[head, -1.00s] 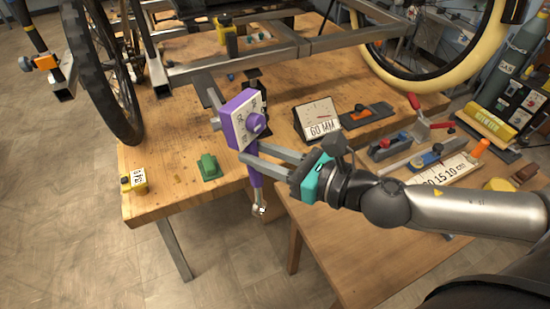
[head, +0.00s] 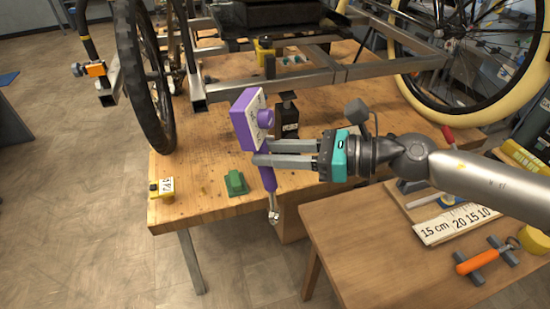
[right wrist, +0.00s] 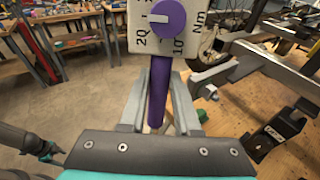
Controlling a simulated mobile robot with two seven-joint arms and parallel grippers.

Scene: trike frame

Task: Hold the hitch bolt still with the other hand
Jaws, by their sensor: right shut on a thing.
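My right gripper (head: 262,160) is shut on the purple handle of a torque wrench (head: 268,178). The wrench hangs nearly upright, its boxy purple-and-white dial head above the fingers and its metal end below them, over the workbench's front edge. In the right wrist view the dial with "20", "10" and "Nm" (right wrist: 166,20) faces the camera. The trike frame (head: 300,78) lies behind it, with an open square tube end at its left. I cannot make out the hitch bolt. A dark arm part with a teal patch (right wrist: 45,152), probably my left gripper, shows at the wrist view's left edge.
A black block (head: 287,118) stands behind the wrench. The lower side table holds a ruler (head: 460,221) and an orange-handled tool (head: 483,258).

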